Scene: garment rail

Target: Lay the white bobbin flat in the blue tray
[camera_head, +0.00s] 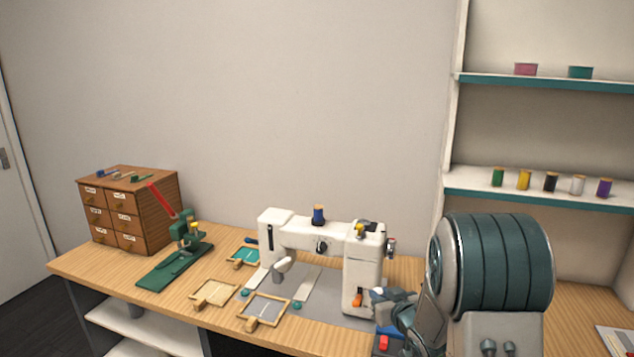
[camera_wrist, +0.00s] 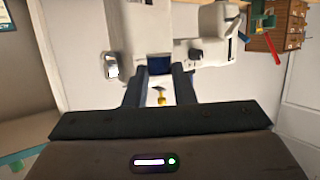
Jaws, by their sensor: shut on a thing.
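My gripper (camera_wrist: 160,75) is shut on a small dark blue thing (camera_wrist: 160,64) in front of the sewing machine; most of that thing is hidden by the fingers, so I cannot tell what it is. In the head view my gripper is low at the machine's right end, largely hidden by my arm. A white spool (camera_head: 577,185) stands upright on the lower shelf between a black and a purple one; I cannot confirm that it is the bobbin. I cannot make out a clearly blue tray. A small wood-rimmed tray (camera_head: 243,257) with a teal inside lies left of the machine.
The white sewing machine (camera_head: 362,270) fills the bench middle, with a blue spool (camera_head: 318,215) on top. Two more wood-rimmed trays (camera_head: 214,293) (camera_head: 264,308) lie in front. A green press (camera_head: 178,262) and a wooden drawer box (camera_head: 130,210) stand left. Shelves (camera_head: 540,197) rise at right.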

